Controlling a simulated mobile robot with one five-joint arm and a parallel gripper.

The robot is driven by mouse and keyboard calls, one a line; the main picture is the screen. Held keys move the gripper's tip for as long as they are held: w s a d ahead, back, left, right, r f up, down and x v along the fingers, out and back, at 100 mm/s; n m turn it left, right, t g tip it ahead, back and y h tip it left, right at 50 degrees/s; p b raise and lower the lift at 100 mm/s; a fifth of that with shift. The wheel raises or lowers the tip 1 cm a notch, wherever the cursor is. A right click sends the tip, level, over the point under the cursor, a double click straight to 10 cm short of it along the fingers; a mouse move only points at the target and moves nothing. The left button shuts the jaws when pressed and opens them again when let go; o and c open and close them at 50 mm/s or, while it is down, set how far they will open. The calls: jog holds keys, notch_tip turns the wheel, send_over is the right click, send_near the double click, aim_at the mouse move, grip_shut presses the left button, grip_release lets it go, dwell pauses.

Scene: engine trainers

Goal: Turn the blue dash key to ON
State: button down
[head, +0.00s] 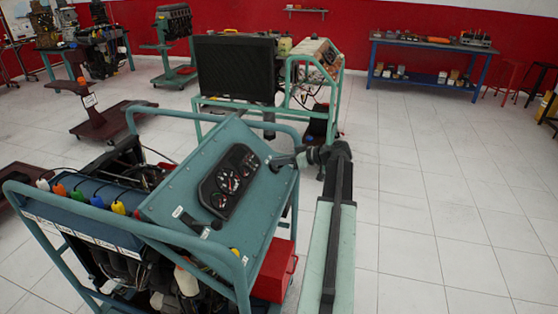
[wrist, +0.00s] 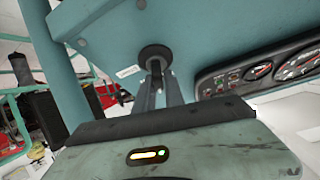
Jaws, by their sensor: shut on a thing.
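The teal dash panel (head: 184,188) of the engine trainer slopes up in the head view, with its dark gauge cluster (head: 230,180). In the wrist view a round black key switch (wrist: 157,52) sits on the panel beside a small white label (wrist: 130,71). My gripper (wrist: 158,72) is shut on the key at the switch; it also shows in the head view (head: 274,163) at the panel's upper right edge. The fingers hide most of the key, so its blue colour and exact angle cannot be told. The label is too small to read.
The trainer's teal tube frame (head: 213,247) surrounds the panel. A red box (head: 274,270) sits low beneath its right side. Colored caps (head: 97,201) line the left. The tiled floor (head: 430,200) at right is clear.

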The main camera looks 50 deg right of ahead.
jog(key=m, duration=0.1)
jog(key=m+h, duration=0.1)
jog(key=m, duration=0.1)
jog(key=m+h+p, duration=0.1)
jog(key=shift+s+f+m, duration=0.25)
jog(key=shift+f+m, duration=0.05)
jog(key=shift+m+h, duration=0.5)
jog(key=shift+m, duration=0.6)
jog(key=shift+f, duration=0.1)
